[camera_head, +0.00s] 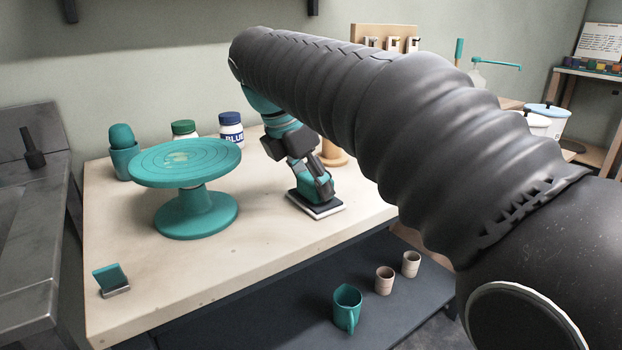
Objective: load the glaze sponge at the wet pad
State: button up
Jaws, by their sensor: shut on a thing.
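The wet pad (328,210), a flat dark square with a pale edge, lies on the right part of the wooden table near its front edge. My gripper (322,192) points down over this pad and is shut, with its fingertips low at the pad's surface.
A teal banding wheel (185,160) stands left of my gripper. Behind it are a teal cup (124,162), a green-lidded jar (184,129) and a blue-lidded jar (231,129). A small teal piece in a holder (112,280) stands front left. A mug (346,308) sits on the lower shelf.

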jog(key=shift+r+p, duration=1.35)
jog(key=shift+p, duration=0.1)
jog(key=shift+r+p, duration=0.55)
jog(key=shift+r, duration=1.55)
